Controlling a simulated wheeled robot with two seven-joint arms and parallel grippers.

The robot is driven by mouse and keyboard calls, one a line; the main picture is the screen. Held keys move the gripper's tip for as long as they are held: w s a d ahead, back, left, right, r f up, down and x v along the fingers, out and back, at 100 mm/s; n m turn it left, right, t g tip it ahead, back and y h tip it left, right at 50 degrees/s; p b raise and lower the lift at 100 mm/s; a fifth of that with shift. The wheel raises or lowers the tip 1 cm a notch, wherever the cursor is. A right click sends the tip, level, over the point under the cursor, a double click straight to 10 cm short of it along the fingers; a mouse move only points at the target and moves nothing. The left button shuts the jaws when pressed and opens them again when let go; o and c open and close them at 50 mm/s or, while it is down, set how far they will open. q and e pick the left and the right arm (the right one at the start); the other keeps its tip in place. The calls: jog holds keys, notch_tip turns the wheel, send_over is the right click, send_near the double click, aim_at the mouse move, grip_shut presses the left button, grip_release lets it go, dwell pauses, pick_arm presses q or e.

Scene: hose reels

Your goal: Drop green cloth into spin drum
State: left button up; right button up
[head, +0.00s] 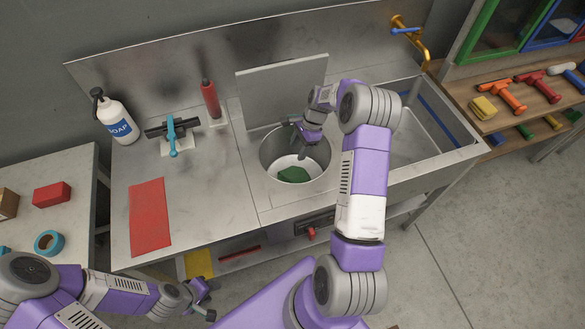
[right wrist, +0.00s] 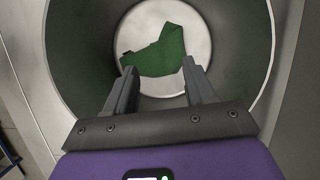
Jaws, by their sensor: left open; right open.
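The green cloth (head: 293,174) lies crumpled on the pale floor of the round spin drum (head: 268,160), which is set into the counter. In the right wrist view the cloth (right wrist: 155,52) rests on the bottom of the drum (right wrist: 85,75), beyond my fingertips. My right gripper (head: 302,148) points down into the drum's mouth. In the right wrist view my right gripper (right wrist: 158,78) is open, with its two fingers apart and the cloth past them. My left gripper (head: 206,300) is open and empty, low in front of the counter.
The drum's lid (head: 282,86) stands raised behind it. A sink (head: 425,130) lies to the right. On the counter to the left are a red cloth (head: 150,216), a soap bottle (head: 118,118), a blue-handled tool (head: 172,138) and a red bottle (head: 210,99).

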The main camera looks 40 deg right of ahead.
jog(key=o, duration=0.8)
jog(key=r+p, duration=0.2)
jog(key=r+h+p, duration=0.1)
jog(key=r, duration=0.1)
jog(key=d+r+h+p, duration=0.1)
jog(key=r+p, duration=0.1)
jog(key=shift+s+p, duration=0.15)
jog(key=shift+p, duration=0.2)
jog(key=shift+d, duration=0.1)
jog(key=r, duration=0.5)
jog(key=d+r, duration=0.1)
jog(key=r, duration=0.1)
jog(key=shift+s+r, duration=0.1)
jog(key=shift+r, duration=0.1)
